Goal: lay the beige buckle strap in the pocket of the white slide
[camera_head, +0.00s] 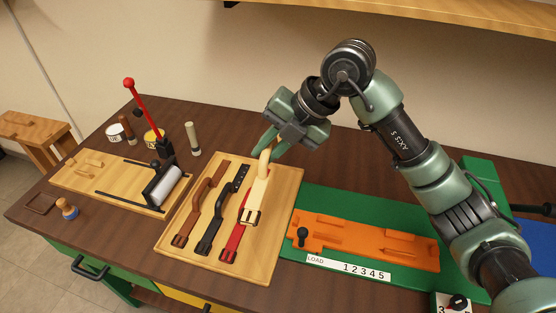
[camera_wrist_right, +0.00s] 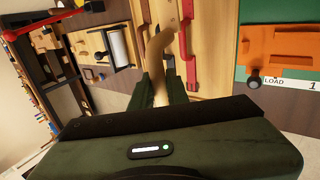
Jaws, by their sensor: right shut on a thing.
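The beige buckle strap (camera_head: 257,192) hangs from my right gripper (camera_head: 268,147), which is shut on its upper end. Its buckle end is down, in front of the red strap on the wooden tray; I cannot tell whether it touches. In the right wrist view the beige strap (camera_wrist_right: 157,60) runs out from between the fingers (camera_wrist_right: 165,85). I make out no white slide. An orange fixture (camera_head: 350,238) with recesses and a black knob lies on a green mat right of the tray; it also shows in the right wrist view (camera_wrist_right: 282,48). My left gripper is not in view.
The wooden tray (camera_head: 285,200) holds a brown strap (camera_head: 207,198), a black strap (camera_head: 220,215) and a red strap (camera_head: 233,240). A wooden board with a roller (camera_head: 165,185) and a red-knobbed lever (camera_head: 140,100) stand at left. A white LOAD label (camera_head: 347,267) lies before the orange fixture.

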